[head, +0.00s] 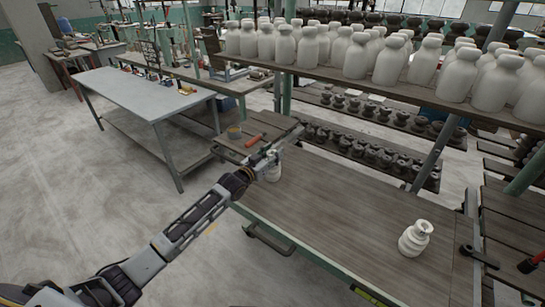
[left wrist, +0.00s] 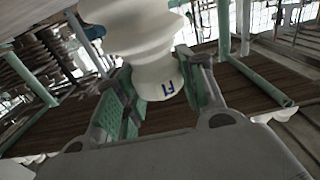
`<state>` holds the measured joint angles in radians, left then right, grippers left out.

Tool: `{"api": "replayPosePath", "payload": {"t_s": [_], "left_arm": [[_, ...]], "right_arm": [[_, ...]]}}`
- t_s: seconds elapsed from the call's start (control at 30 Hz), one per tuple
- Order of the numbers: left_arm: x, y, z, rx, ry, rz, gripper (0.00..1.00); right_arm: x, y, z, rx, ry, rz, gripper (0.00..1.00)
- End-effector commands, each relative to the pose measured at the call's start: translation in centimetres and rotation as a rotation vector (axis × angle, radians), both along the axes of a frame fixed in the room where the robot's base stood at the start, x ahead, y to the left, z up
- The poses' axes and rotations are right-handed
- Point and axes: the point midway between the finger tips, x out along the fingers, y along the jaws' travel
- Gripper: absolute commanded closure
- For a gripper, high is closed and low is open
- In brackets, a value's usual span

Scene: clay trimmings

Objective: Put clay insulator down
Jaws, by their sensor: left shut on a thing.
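My left gripper (head: 264,163) reaches over the wooden-topped table (head: 335,205) from the left. It is shut on a white clay insulator (head: 273,173), which is partly hidden by the gripper. In the left wrist view the gripper (left wrist: 160,92) has its green-padded fingers on both sides of the ribbed insulator (left wrist: 158,72), which bears a blue mark. I cannot tell whether its base touches the tabletop. My right gripper is not in view.
A shelf (head: 335,77) above the table's far side holds several white bottle-shaped pieces (head: 390,60). A red-handled tool (head: 255,140) and a small round container (head: 234,132) lie at the table's far left. The middle of the tabletop is clear. A grey table (head: 150,95) stands apart at left.

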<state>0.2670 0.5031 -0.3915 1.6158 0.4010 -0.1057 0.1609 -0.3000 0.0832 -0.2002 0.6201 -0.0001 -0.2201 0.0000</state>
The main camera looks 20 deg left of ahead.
Motion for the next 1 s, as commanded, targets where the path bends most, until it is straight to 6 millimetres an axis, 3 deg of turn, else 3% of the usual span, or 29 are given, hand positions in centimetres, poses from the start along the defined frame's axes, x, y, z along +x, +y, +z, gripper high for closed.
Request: {"api": "replayPosePath", "payload": {"t_s": [0.2,0.63,0.67,0.8,1.0], "left_arm": [[0.0,0.0,-1.2,-0.001,-0.005,0.000,1.00],[0.0,0.0,-1.5,0.000,-0.004,0.000,1.00],[0.0,0.0,-1.7,0.000,0.000,0.000,0.58],[0.0,0.0,-1.7,0.000,0.000,0.000,0.41],[0.0,0.0,-1.7,0.000,0.000,0.000,0.40]], "right_arm": [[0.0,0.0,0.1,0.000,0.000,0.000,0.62],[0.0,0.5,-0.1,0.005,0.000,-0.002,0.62],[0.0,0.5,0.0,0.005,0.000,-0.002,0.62],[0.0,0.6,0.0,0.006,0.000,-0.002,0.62],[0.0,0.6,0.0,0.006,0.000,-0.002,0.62]]}}
